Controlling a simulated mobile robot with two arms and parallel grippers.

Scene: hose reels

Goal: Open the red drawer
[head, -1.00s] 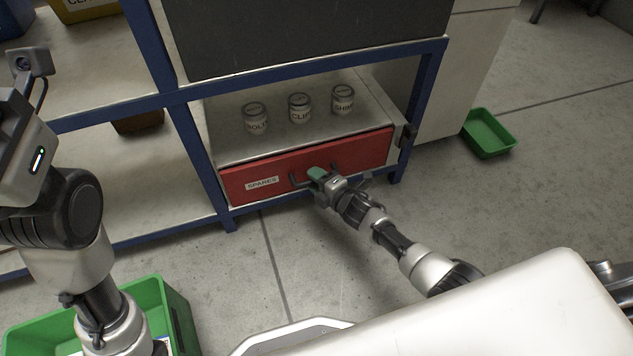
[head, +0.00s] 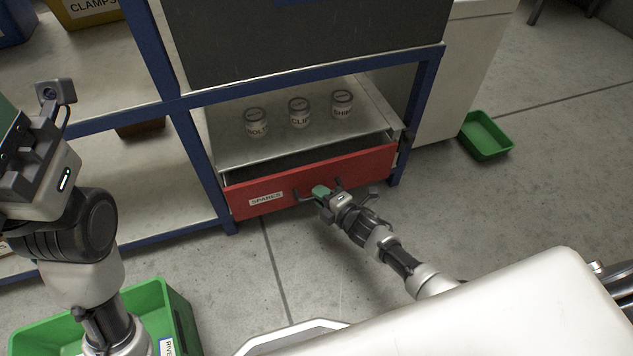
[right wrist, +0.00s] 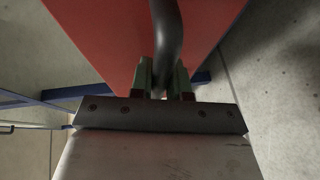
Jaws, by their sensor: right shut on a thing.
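The red drawer (head: 350,170) with a white SPARES label (head: 266,199) sits at the bottom of the blue-framed shelf unit. It is partly open, with a dark gap showing behind its front. My right gripper (head: 321,192) is at the drawer's dark bar handle (head: 297,196). In the right wrist view the green-padded fingers (right wrist: 161,78) are shut on the handle (right wrist: 168,35), in front of the red drawer face (right wrist: 105,30). My left gripper (head: 25,150) is raised at the left edge, away from the drawer; its fingertips do not show clearly.
Several labelled cans, such as the CLIP can (head: 299,112), stand on the cabinet top above the drawer. A green tray (head: 485,136) lies on the floor at right. A green crate (head: 178,310) is at lower left. The floor before the drawer is clear.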

